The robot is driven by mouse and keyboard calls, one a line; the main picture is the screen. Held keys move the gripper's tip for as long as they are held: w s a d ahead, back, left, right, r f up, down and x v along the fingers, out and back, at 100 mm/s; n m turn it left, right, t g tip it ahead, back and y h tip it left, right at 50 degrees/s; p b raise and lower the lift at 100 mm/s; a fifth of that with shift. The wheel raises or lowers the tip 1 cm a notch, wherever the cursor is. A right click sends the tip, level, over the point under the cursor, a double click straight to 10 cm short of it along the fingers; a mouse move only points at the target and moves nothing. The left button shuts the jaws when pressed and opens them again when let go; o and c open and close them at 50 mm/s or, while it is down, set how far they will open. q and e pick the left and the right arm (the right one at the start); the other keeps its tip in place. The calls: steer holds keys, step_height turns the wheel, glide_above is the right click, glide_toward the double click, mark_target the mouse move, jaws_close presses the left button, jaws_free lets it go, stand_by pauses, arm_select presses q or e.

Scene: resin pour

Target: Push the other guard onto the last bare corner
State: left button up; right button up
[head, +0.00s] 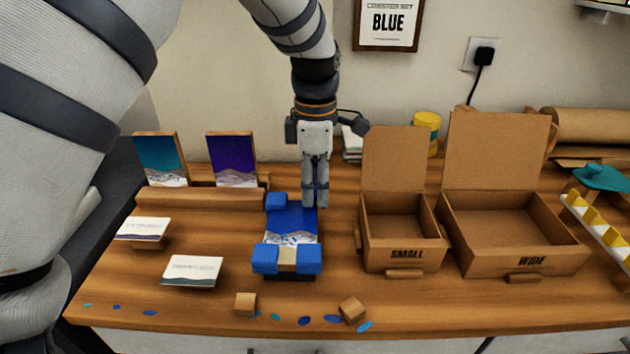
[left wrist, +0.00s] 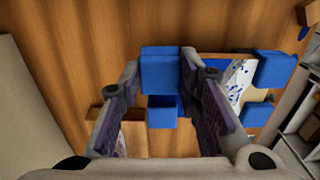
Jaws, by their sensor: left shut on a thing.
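A blue panel (head: 292,218) with a white and grey pattern lies on the table in the head view. Blue guards sit on its back left (head: 276,201), front left (head: 264,258) and front right (head: 308,260) corners. My left gripper (head: 315,203) points down at the back right corner. In the left wrist view its fingers (left wrist: 160,68) are shut on a blue guard (left wrist: 160,74). That guard is hidden by the fingers in the head view; I cannot tell whether it touches the panel. My right gripper is not in view.
A wooden rack (head: 200,199) with two upright panels stands behind left. Open cartons marked SMALL (head: 385,252) and WIDE (head: 500,260) stand right. Two small wooden blocks (head: 246,304) (head: 352,310) are near the front edge.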

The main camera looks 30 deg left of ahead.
arm_select(q)
steer(key=shift+f, duration=0.25)
steer(key=shift+f, duration=0.35)
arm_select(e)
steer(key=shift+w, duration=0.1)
arm_select(q)
steer(key=shift+s, duration=0.1)
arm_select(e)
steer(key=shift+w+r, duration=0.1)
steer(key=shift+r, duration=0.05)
arm_select(q)
steer(key=shift+s+a+f, duration=0.1)
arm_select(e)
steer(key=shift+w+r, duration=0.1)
arm_select(q)
steer(key=o, duration=0.8)
steer(key=shift+o, duration=0.2)
steer(key=shift+r+p, duration=0.5)
steer(key=shift+r, duration=3.5)
jaws_close()
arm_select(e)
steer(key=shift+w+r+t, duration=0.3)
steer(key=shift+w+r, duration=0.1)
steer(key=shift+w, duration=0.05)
